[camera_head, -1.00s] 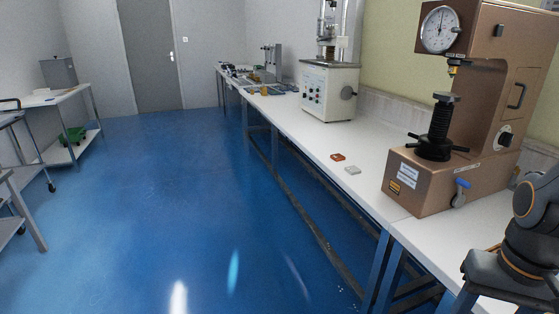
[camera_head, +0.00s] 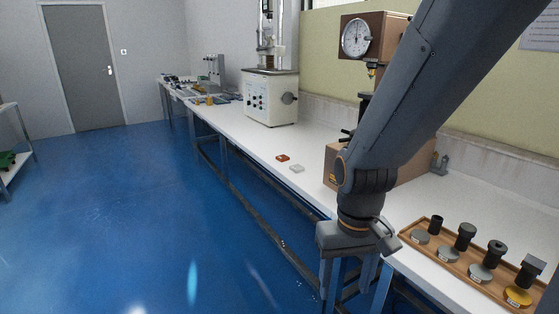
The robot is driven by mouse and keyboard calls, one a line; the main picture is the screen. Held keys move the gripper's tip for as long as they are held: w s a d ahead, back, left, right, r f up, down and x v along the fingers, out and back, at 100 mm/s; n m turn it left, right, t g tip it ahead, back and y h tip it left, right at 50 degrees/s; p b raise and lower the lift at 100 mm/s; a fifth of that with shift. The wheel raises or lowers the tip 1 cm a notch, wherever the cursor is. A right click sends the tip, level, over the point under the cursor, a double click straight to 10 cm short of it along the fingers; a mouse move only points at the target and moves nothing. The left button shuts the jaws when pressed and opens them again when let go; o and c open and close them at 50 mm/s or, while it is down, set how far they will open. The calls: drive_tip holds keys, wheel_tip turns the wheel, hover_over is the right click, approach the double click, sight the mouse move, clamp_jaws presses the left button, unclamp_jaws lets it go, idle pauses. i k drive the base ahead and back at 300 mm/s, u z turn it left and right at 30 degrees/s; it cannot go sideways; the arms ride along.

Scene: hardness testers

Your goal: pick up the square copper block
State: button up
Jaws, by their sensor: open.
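The copper block (camera_head: 283,158) is a small flat orange-brown square lying on the white bench top, near its front edge. A similar light grey block (camera_head: 297,169) lies just to its right and nearer to me. My gripper (camera_head: 346,278) hangs pointing down at the front edge of the bench, to the right of and nearer than the copper block, well apart from it. Its jaws are open, with nothing seen between them. Bench legs behind the jaws make the fingertips hard to pick out.
A brown hardness tester (camera_head: 380,36) with a dial stands behind my arm, partly hidden. A white testing machine (camera_head: 270,97) stands farther back. A wooden tray (camera_head: 409,234) with several indenters and discs lies at right. The blue floor (camera_head: 130,220) at left is clear.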

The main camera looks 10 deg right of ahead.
sight(283, 158)
drive_tip(key=u, duration=0.4)
drive_tip(key=k, duration=0.45)
drive_tip(key=u, duration=0.95)
drive_tip(key=k, duration=0.9)
drive_tip(key=u, duration=0.65)
drive_tip(key=i, duration=1.7)
drive_tip(key=z, duration=0.2)
drive_tip(key=i, duration=2)
drive_tip(key=z, duration=0.6)
drive_tip(key=i, duration=1.65)
drive_tip(key=z, duration=1.65)
drive_tip(key=i, duration=1)
drive_tip(key=z, duration=1.25)
drive_tip(key=i, duration=0.55)
drive_tip(key=z, duration=0.15)
